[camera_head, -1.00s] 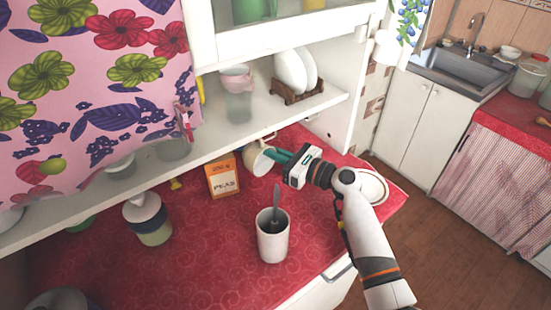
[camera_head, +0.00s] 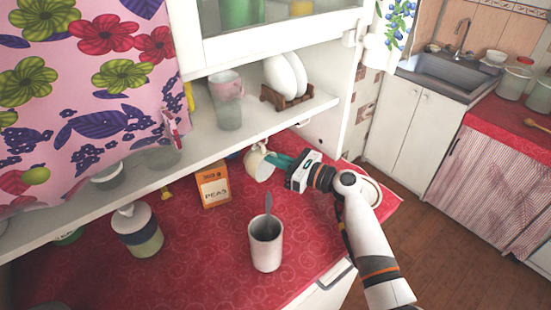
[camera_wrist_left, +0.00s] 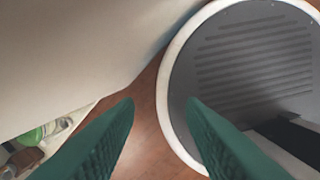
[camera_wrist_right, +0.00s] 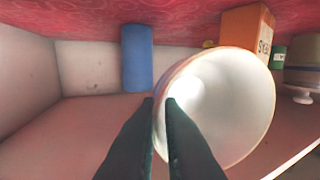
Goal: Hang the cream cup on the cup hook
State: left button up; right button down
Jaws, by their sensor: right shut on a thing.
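The cream cup (camera_head: 257,160) is under the wall shelf, tilted, with its mouth towards my right gripper (camera_head: 272,161). In the right wrist view the white inside of the cup (camera_wrist_right: 225,105) faces the camera, and the right gripper (camera_wrist_right: 162,100) is shut on its wall near the rim. The cup's handle is mostly hidden there. I cannot clearly make out the cup hook under the shelf. My left gripper (camera_wrist_left: 160,103) is open and empty in the left wrist view, and is outside the head view.
The shelf (camera_head: 270,125) overhangs the red counter (camera_head: 190,255). An orange peas box (camera_head: 213,186) stands left of the cup. A white mug with a spoon (camera_head: 266,248) stands nearer. A blue cylinder (camera_wrist_right: 137,58) shows beside the cup. A plate rack (camera_head: 286,98) stands on the shelf.

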jog(key=c, duration=1.5)
grip_release()
jog(key=b+v, duration=0.2)
jog(key=v, duration=1)
jog(key=shift+d, duration=0.1)
